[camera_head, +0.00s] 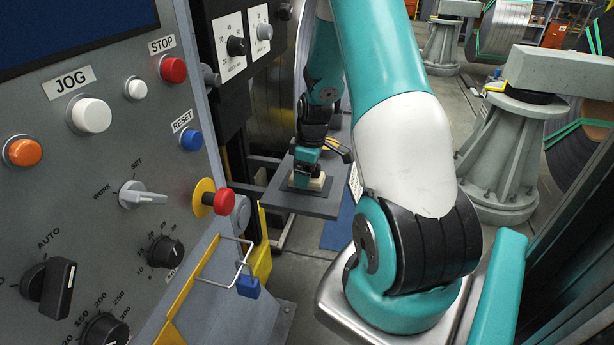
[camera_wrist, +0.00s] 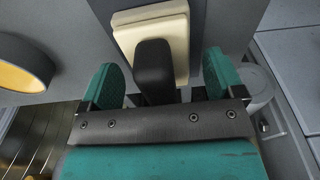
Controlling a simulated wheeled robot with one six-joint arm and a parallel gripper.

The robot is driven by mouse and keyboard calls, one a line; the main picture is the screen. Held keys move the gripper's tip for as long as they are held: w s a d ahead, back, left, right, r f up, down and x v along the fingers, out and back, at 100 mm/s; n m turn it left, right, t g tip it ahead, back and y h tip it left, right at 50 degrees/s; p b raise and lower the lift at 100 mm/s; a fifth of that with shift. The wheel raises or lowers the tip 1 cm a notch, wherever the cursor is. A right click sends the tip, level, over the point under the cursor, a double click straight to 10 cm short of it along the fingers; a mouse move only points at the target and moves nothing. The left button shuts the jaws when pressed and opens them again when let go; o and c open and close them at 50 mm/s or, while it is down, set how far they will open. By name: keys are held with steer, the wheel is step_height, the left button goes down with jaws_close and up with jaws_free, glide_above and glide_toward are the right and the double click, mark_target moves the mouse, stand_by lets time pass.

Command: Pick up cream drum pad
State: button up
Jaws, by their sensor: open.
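The cream drum pad (camera_wrist: 124,20) is a pale, layered block with a black upright handle (camera_wrist: 155,72) in the wrist view. It lies on a grey shelf (camera_wrist: 221,23). My gripper (camera_wrist: 160,62) is open, with one teal finger on each side of the black handle. A gap shows between the handle and each finger, and I see no grip on it. In the head view, the cream pad (camera_head: 316,185) shows small on the grey shelf plate (camera_head: 320,207), with my gripper (camera_head: 303,176) right above it and partly covering it.
A dark ring with a yellow inside (camera_wrist: 25,68) is left of my gripper in the wrist view. A control panel (camera_head: 110,130) with buttons and knobs stands close on the left. Grey pedestals (camera_head: 505,160) stand on the right. Floor shows around the shelf.

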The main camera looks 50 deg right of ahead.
steer(key=c, duration=1)
steer(key=shift+r, duration=0.15)
steer(key=shift+c, duration=0.2)
step_height(320, 180, up, 20)
steer(key=p, duration=0.1)
